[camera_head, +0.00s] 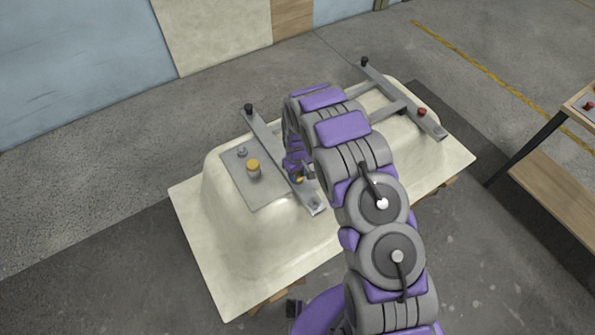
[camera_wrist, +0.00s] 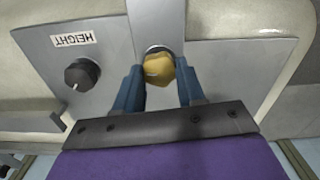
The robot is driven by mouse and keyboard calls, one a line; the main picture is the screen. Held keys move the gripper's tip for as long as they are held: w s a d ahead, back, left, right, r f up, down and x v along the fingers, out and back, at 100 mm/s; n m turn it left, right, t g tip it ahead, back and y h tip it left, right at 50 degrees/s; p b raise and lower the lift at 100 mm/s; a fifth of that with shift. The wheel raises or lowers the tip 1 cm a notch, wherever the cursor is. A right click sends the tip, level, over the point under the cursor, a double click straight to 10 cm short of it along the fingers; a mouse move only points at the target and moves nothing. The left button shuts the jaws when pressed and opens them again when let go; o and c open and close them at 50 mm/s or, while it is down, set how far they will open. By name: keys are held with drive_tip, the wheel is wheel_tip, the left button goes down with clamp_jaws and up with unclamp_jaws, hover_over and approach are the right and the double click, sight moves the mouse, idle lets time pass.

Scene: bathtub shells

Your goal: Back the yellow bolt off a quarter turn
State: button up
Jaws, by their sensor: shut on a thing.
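The yellow bolt (camera_wrist: 158,68) sits in a metal bar (camera_wrist: 158,20) in the wrist view. My gripper (camera_wrist: 160,80) has its two blue fingers on either side of the bolt's head and is shut on it. In the head view, a small bit of the yellow bolt (camera_head: 299,180) shows by my gripper, near the front end of the left bar (camera_head: 268,133). My arm hides part of this spot. The bolt's shank is not visible.
A yellow-topped knob (camera_head: 253,168) stands on the grey plate (camera_head: 265,195) left of the bar. A black knob (camera_wrist: 82,75) sits near a HEIGHT label (camera_wrist: 75,40). A second bar carries a red bolt (camera_head: 421,112). The cream shell (camera_head: 215,250) lies below. A bench (camera_head: 550,165) stands right.

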drive_tip(key=shift+n, duration=0.4)
drive_tip(key=o, duration=1.1)
drive_tip(key=shift+c, duration=0.2)
wheel_tip(320, 180, up, 17)
drive_tip(key=shift+p, duration=0.3)
drive_tip(key=shift+a+r, duration=0.1)
